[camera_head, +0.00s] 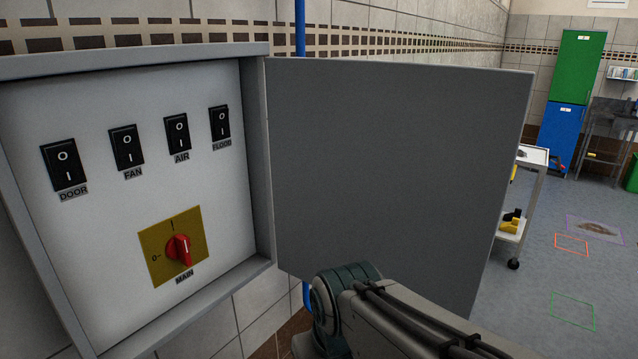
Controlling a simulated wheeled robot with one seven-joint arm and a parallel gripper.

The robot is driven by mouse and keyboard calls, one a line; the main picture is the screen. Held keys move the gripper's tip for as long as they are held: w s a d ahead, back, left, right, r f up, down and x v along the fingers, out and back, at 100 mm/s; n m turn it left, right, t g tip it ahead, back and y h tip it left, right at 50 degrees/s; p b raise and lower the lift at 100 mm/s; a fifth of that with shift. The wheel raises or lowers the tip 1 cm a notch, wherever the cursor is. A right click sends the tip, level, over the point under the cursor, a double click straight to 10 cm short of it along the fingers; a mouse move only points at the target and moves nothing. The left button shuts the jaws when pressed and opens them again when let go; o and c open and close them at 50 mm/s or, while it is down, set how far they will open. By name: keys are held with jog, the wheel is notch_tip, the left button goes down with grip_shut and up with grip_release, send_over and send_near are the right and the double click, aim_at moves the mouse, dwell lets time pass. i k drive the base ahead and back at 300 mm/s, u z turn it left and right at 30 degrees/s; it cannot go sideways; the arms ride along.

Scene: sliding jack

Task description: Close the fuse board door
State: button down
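The fuse board (256,160) is a grey wall box on the left with its inside exposed. Its grey door (400,170) stands wide open, hinged at the box's right edge and swung out to the right. Inside are black rocker switches labelled DOOR (64,167), FAN (127,147), AIR (177,132) and FLOOD (220,123). A red MAIN rotary switch (180,249) sits on a yellow plate below them. My arm crosses the bottom of the view in front of the door's lower part. My gripper does not show, so whether it touches the door cannot be seen.
A white trolley (535,157) with black and yellow items stands behind the door on the right. Green (574,66) and blue (560,132) cabinets stand at the far wall. The floor (530,285) at right is mostly clear, with coloured outlines. A blue pipe (300,28) runs along the wall.

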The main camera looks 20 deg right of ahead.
aim_at(405, 169)
jog(key=u, duration=3.5)
jog(key=k, duration=2.35)
jog(key=z, duration=1.4)
